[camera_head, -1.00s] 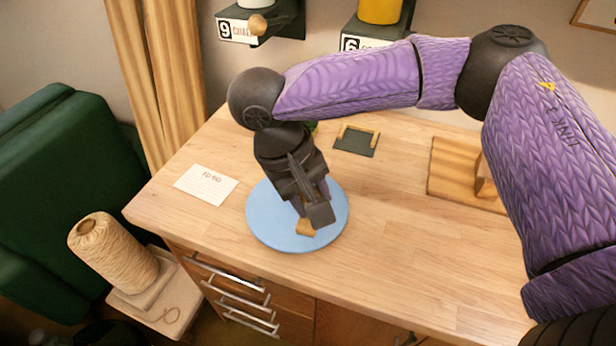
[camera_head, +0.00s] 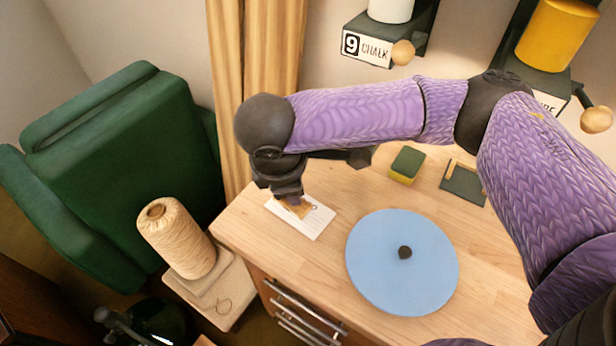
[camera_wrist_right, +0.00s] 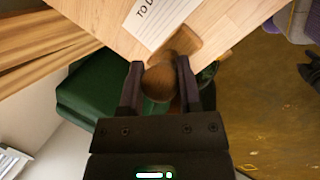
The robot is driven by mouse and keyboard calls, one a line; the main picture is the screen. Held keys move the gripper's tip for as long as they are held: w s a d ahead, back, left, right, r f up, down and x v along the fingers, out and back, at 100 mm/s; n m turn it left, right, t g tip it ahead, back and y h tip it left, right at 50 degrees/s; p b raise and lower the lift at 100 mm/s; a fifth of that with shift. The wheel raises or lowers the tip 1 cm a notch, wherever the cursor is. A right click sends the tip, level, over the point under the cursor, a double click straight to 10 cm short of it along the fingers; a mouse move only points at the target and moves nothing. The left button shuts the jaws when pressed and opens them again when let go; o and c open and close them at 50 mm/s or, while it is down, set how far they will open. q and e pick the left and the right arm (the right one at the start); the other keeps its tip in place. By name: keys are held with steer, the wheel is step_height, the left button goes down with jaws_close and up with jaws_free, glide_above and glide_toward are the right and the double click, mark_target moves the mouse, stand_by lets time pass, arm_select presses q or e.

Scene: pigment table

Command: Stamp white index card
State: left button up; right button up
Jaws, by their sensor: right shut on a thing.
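The white index card (camera_head: 318,220) lies at the left end of the wooden table, partly covered by my right gripper (camera_head: 287,196). Its printed lettering shows in the right wrist view (camera_wrist_right: 150,22). My right gripper (camera_wrist_right: 160,76) is shut on the round wooden knob of a stamp (camera_wrist_right: 161,84). The stamp's wooden base (camera_wrist_right: 187,41) is over the card's edge region in the wrist view. In the head view the stamp (camera_head: 299,208) is over the card; I cannot tell whether it touches. My left gripper is not in view.
A blue disc (camera_head: 385,275) with a dark mark at its middle lies right of the card. A green and yellow sponge (camera_head: 404,168) and a dark tray (camera_head: 460,187) are behind it. A thread cone (camera_head: 177,240) and green armchair (camera_head: 110,180) stand left of the table.

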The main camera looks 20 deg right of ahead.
steer(key=n, duration=0.1)
steer(key=n+y, duration=0.1)
steer(key=n, duration=0.1)
steer(key=w+n+p, duration=0.1)
steer(key=n, duration=0.1)
steer(key=shift+a, duration=0.4)
steer(key=n, duration=0.1)
steer(key=n+y, duration=0.1)
steer(key=shift+w+n+t+p, duration=0.3)
steer(key=shift+w+n, duration=0.1)
steer(key=d+f+n+y+b, duration=0.1)
steer(key=f+n, duration=0.1)
steer(key=n, duration=0.1)
steer(key=w+d+f+n+g+y+b, duration=0.1)
steer(key=f+n, duration=0.1)
steer(key=n, duration=0.2)
steer(key=w+d+f+n+y+b, duration=0.1)
steer(key=f+n, duration=0.2)
steer(key=n, duration=0.1)
steer(key=shift+w+d+f+b, duration=0.1)
steer(key=shift+w+b, duration=0.15)
steer(key=shift+b, duration=0.1)
steer(key=shift+f+b, duration=0.35)
steer(key=shift+b, duration=0.05)
steer(key=shift+f, duration=0.1)
